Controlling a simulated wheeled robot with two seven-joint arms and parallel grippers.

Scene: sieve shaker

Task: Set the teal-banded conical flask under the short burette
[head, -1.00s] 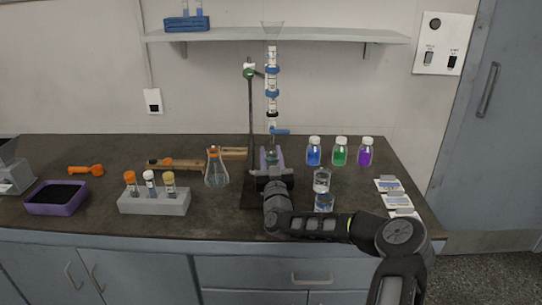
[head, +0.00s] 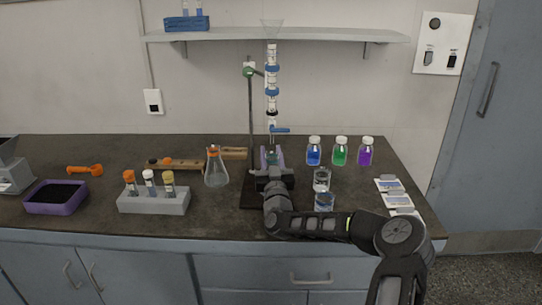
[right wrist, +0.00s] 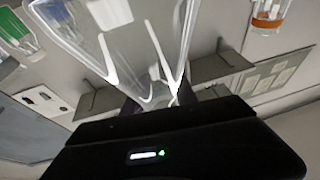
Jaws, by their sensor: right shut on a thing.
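One burette (head: 271,95) stands upright on a clamp stand, with a blue stopcock near its lower end. My right gripper (head: 271,168) is below it, shut on a clear glass flask (head: 271,152) that is mostly hidden behind the gripper. A little teal shows at the flask, directly under the burette tip. In the right wrist view the clear glass flask (right wrist: 135,50) is between the fingers; its base and the bench contact cannot be seen. Another conical flask (head: 216,169) with an orange band stands to the left. My left gripper is not in view.
The stand rod (head: 250,120) rises just left of the burette. Two beakers (head: 321,180) stand right of my gripper, close to my arm. Blue, green and purple bottles (head: 340,152) stand behind them. A tube rack (head: 154,200) is at front left.

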